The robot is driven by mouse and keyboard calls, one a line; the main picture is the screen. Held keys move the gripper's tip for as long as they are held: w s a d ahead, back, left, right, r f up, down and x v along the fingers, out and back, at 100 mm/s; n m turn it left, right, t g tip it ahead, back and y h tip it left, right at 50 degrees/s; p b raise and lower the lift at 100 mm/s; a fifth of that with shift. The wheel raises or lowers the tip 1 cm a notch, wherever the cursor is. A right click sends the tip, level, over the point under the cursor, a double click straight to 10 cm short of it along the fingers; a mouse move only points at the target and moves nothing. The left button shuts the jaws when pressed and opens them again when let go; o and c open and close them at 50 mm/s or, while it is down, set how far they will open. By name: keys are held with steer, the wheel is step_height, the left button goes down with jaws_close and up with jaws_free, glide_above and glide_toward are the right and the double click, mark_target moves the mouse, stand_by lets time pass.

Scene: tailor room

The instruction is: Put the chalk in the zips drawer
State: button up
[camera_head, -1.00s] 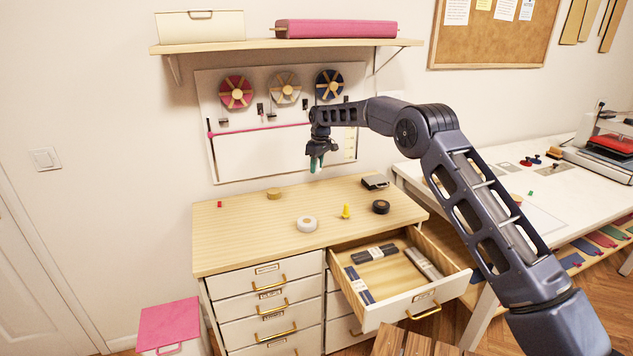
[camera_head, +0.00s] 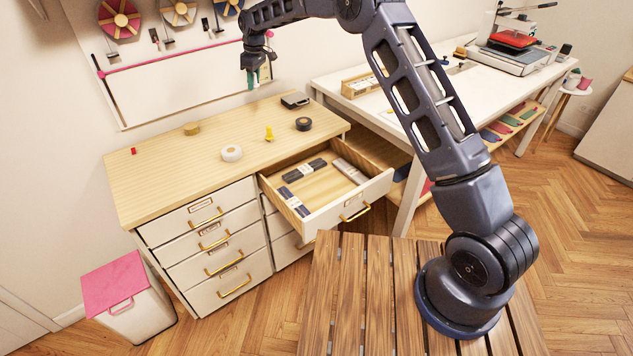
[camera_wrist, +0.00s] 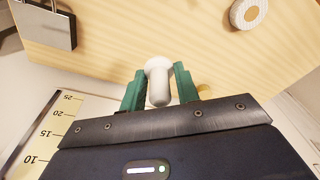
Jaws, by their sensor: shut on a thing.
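My gripper (camera_head: 253,82) is raised above the back of the wooden dresser top (camera_head: 190,165). In the wrist view its green fingers (camera_wrist: 159,88) are shut on a small white piece with a rounded head, which I take to be the chalk (camera_wrist: 158,82). The chalk is too small to make out in the head view. The dresser's upper right drawer (camera_head: 340,212) is pulled open, with dark and grey flat packs inside and some bare floor between them. Its label is too small to read, so I cannot tell if it is the zips drawer. My gripper is behind and left of it.
On the dresser top stand a white roll (camera_head: 231,153), a yellow peg-like piece (camera_head: 269,133), a black roll (camera_head: 304,124), a tan disc (camera_head: 192,129) and a dark metal item (camera_head: 295,100). A white table (camera_head: 400,110) stands at the right. A pink-lidded bin (camera_head: 125,290) is front left.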

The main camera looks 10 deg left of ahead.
steer(key=s+d+f, duration=0.2)
steer(key=d+f, duration=0.1)
steer(key=d, duration=0.5)
steer(key=s+d+f, duration=0.2)
steer(key=d+f, duration=0.1)
steer(key=d, duration=0.6)
steer(key=n, duration=0.2)
glide_above(337, 191)
step_height(337, 191, down, 6)
steer(key=f, duration=1.9)
steer(key=shift+d+f, duration=0.15)
steer(key=shift+d, duration=0.2)
steer(key=shift+f, duration=0.1)
steer(key=o, duration=0.9)
steer(key=shift+o, duration=0.2)
